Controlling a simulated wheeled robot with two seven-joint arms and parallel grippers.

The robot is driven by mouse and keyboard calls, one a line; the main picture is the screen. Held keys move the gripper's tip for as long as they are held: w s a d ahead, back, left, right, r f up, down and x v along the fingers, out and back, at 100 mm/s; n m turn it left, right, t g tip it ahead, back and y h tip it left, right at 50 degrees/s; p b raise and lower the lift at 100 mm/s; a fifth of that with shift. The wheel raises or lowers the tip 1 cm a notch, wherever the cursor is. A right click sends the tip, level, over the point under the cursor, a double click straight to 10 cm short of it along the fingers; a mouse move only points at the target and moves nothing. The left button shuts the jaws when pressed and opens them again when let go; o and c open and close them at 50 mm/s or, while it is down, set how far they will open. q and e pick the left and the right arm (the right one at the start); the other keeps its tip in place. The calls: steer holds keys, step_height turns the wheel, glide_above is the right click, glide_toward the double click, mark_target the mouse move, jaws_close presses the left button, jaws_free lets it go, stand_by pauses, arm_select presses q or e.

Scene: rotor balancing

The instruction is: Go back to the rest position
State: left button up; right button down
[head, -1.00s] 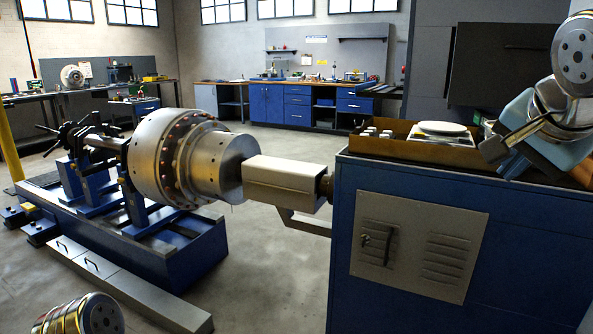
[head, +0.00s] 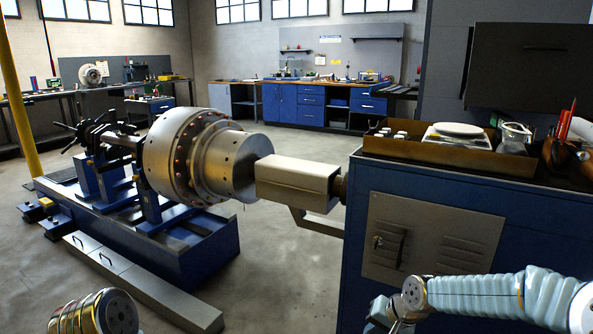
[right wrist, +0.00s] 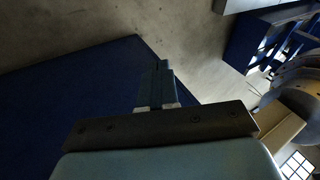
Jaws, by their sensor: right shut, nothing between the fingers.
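My right arm (head: 490,294) is low in front of the blue cabinet (head: 385,245) at the lower right of the head view. Its wrist is at the bottom edge, where I cannot make out the fingertips. Of my left arm, only a ringed metallic link (head: 98,313) shows at the bottom left. My left gripper is out of view.
A large steel rotor (head: 185,158) sits on a blue balancing stand (head: 190,262) to the left. A brown tray (head: 450,157) with small weights and a scale (head: 458,133) lies on the cabinet. Bare floor (head: 285,275) separates stand and cabinet.

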steer(key=s+a+f+n+g+y, duration=0.1)
steer(key=s+a+f, duration=0.2)
steer(key=s+f, duration=0.35)
steer(key=s+a+f+g, duration=0.1)
steer(key=s+a+f, duration=0.25)
steer(key=f, duration=0.65)
steer(key=s+f+n+g, duration=0.1)
steer(key=s+f, duration=0.3)
steer(key=s, duration=0.3)
steer(key=s+a+f, duration=0.1)
steer(key=s+f, duration=0.4)
steer(key=s, duration=0.2)
steer(key=shift+s+n+g+h, duration=0.25)
steer(key=shift+n+g+h, duration=0.05)
steer(key=shift+n+g, duration=0.1)
